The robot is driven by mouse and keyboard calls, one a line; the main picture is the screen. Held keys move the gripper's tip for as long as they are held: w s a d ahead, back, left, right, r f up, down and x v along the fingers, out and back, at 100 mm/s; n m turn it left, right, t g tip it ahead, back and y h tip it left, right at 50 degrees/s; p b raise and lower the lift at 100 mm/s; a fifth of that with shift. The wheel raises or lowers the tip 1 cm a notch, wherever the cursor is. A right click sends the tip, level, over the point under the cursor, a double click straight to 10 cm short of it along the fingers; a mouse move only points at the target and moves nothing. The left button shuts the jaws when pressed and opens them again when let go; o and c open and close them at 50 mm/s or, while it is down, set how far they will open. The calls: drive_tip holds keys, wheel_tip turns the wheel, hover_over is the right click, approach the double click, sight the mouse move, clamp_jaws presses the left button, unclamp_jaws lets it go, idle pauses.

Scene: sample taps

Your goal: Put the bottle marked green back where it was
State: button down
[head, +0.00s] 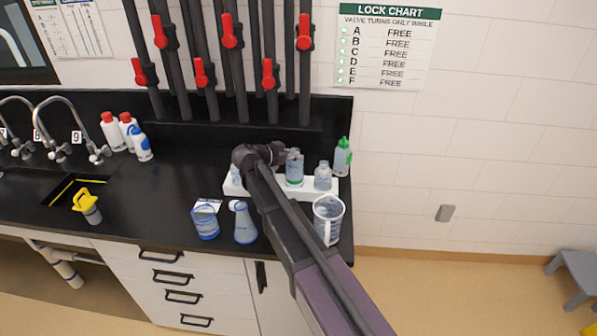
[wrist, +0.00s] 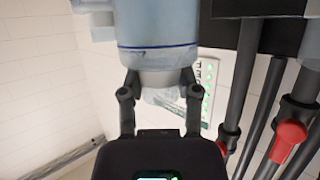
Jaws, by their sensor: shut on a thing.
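My gripper (wrist: 159,88) is shut on a clear bottle (wrist: 158,25), its fingers on either side of the narrow part. In the head view this bottle (head: 294,165) is just right of my wrist, at the white rack (head: 285,191). A green band shows near its base. I cannot tell whether it rests in the rack or hangs just above it. Another clear bottle (head: 323,175) stands in the rack to its right, and a third (head: 236,176) shows partly at the left end. My arm hides part of the rack.
A green-capped squeeze bottle (head: 343,157) stands behind the rack's right end. A clear jug (head: 328,218), a flask (head: 242,222) and a beaker (head: 205,221) stand in front. Red-handled pipes (head: 232,40) rise behind.

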sight(287, 165)
drive_tip(key=shift+f, duration=0.35)
drive_tip(key=shift+f+b, duration=1.8)
drive_tip(key=shift+b, duration=0.2)
drive_tip(key=shift+f, duration=0.15)
drive_tip(key=shift+c, duration=1.6)
unclamp_jaws()
drive_tip(key=shift+r, duration=0.2)
drive_tip(key=shift+r, duration=0.1)
drive_tip(key=p+v, duration=0.4)
drive_tip(key=v, duration=0.8)
drive_tip(key=shift+p, duration=0.35)
